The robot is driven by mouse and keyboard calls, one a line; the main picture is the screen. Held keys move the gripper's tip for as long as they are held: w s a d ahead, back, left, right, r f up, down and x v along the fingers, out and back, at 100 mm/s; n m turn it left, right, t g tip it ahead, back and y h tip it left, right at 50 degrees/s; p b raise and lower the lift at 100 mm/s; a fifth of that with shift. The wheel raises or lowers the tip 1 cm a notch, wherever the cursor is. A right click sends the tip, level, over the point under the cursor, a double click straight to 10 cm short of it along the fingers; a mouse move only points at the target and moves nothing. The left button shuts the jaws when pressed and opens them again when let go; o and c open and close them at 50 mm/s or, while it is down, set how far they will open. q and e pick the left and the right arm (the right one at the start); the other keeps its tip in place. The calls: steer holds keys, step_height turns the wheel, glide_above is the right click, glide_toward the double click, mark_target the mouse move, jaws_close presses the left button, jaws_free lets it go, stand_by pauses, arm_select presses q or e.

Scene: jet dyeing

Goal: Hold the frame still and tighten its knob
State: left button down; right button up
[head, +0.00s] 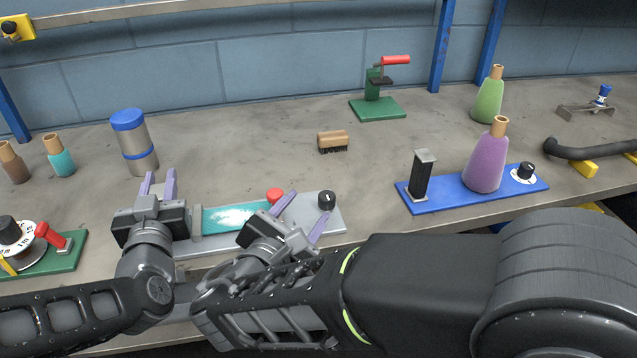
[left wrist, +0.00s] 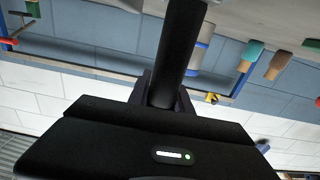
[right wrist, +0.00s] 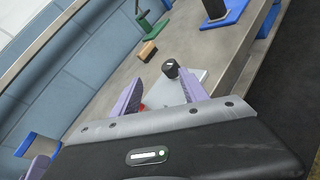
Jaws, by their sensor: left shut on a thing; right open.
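The frame is a grey plate (head: 335,218) on the bench, with a teal cloth strip (head: 232,217), a red knob (head: 275,195) and a black knob (head: 326,200) at its right end. My left gripper (head: 158,180) is at the plate's left end, shut on a dark upright post (left wrist: 181,55) that the head view mostly hides. My right gripper (head: 306,208) is open and empty beside the black knob. In the right wrist view the black knob (right wrist: 170,68) stands just beyond the open fingertips (right wrist: 161,88), not touching them as far as I can see.
A blue base (head: 450,203) with a purple flask (head: 487,160) stands to the right. A wooden brush (head: 333,141) and a green stand (head: 377,108) lie behind. A blue-lidded canister (head: 134,140) and a green dial unit (head: 65,262) are to the left.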

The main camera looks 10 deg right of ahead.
mark_target(327, 196)
steer(key=d+m+g, duration=0.2)
steer(key=m, duration=0.2)
steer(key=d+m+g+y, duration=0.1)
steer(key=d+m+g, duration=0.1)
steer(key=m, duration=0.2)
steer(key=d+r+m+g, duration=0.1)
steer(key=d+m+g, duration=0.1)
steer(key=m+g, duration=0.1)
steer(key=shift+w+d+m+y, duration=0.15)
steer(key=shift+w+m+y, duration=0.05)
steer(key=shift+m+y, duration=0.25)
step_height(327, 196, up, 9)
steer(key=m+g+y, duration=0.1)
steer(key=m+y, duration=0.6)
steer(key=m, duration=0.2)
steer(key=shift+w+d+m+g, duration=0.25)
steer(key=shift+d+m+g, duration=0.05)
steer(key=shift+m, duration=0.05)
steer(key=shift+y, duration=0.25)
steer(key=x, duration=1.2)
steer(key=shift+c, duration=0.3)
jaws_close()
